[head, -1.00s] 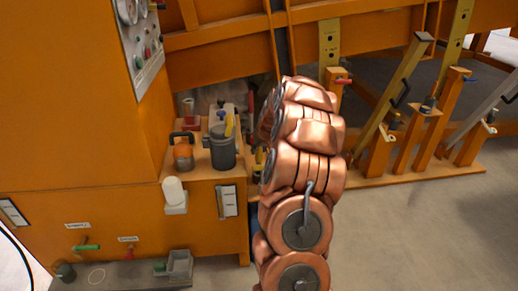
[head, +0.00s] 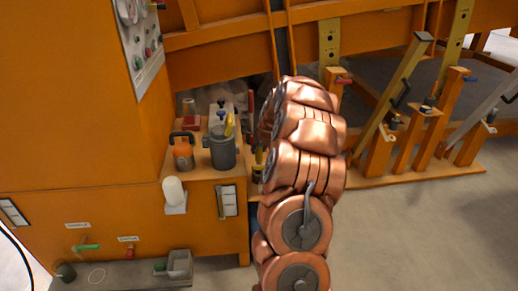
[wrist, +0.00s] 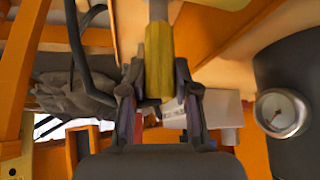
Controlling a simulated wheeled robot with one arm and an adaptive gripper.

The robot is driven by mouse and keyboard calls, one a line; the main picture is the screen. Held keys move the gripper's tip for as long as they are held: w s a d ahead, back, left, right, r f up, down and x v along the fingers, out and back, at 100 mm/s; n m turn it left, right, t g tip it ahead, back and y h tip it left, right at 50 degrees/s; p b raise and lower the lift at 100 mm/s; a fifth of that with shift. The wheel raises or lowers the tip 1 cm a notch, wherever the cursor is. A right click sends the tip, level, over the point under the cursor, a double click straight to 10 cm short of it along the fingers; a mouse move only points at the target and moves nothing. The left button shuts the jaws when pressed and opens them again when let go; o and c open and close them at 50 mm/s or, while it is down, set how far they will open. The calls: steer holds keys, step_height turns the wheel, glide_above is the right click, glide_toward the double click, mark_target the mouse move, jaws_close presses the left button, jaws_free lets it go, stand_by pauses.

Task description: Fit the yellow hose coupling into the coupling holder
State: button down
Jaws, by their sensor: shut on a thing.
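In the wrist view my gripper (wrist: 159,92) is shut on the yellow hose coupling (wrist: 160,58), with one finger on each side of it. The coupling looks like a long faceted yellow body in line with the fingers. A grey rod-like part (wrist: 157,9) shows at its upper end; I cannot tell whether they are joined. In the head view my copper-coloured arm hides the gripper and the coupling. I cannot make out the coupling holder with certainty in either view.
In the head view an orange workbench (head: 214,174) carries an orange kettle-like can (head: 183,156) and a grey pot (head: 222,153). A dark tank with a gauge (wrist: 280,112) stands right of my gripper in the wrist view. A black hose (wrist: 78,50) runs at left.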

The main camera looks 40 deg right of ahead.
mark_target(260, 157)
steer(key=shift+f+b, duration=0.85)
steer(key=shift+f, duration=1.9)
stand_by(0.3)
steer(key=c, duration=0.8)
jaws_free()
steer(key=shift+r, duration=0.1)
steer(key=v, duration=1.1)
steer(key=shift+s+r, duration=0.2)
steer(key=shift+r, duration=0.1)
